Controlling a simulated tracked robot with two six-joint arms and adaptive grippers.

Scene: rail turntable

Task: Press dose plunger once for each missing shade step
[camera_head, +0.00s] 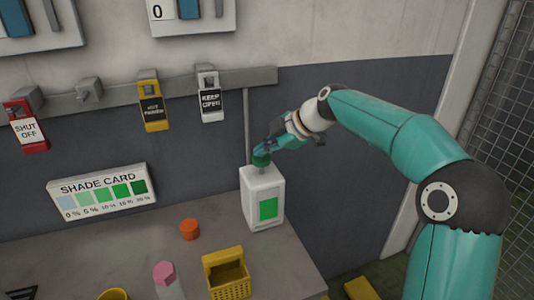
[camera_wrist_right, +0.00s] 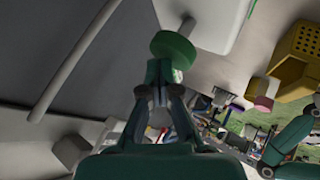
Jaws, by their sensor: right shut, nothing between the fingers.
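The white dose dispenser (camera_head: 262,205) stands upright on the bench with a green panel on its front. Its green plunger knob (camera_head: 261,160) sits on top; it also shows in the right wrist view (camera_wrist_right: 173,47) on a pale stem. My right gripper (camera_head: 266,152) is shut and empty, its fingertips at the knob; in the right wrist view the tips (camera_wrist_right: 160,66) meet or nearly meet the knob's top; contact is not certain. The shade card (camera_head: 103,191) on the wall shows several steps from pale blue to dark green. A pink-capped clear container (camera_head: 166,277) stands at the front. My left gripper is out of view.
An orange cylinder (camera_head: 189,229) and a yellow basket (camera_head: 229,280) are on the bench left of and before the dispenser. Red (camera_head: 28,128), yellow (camera_head: 153,112) and white (camera_head: 209,104) tags hang on the wall rail. A mesh fence (camera_head: 505,110) is at right.

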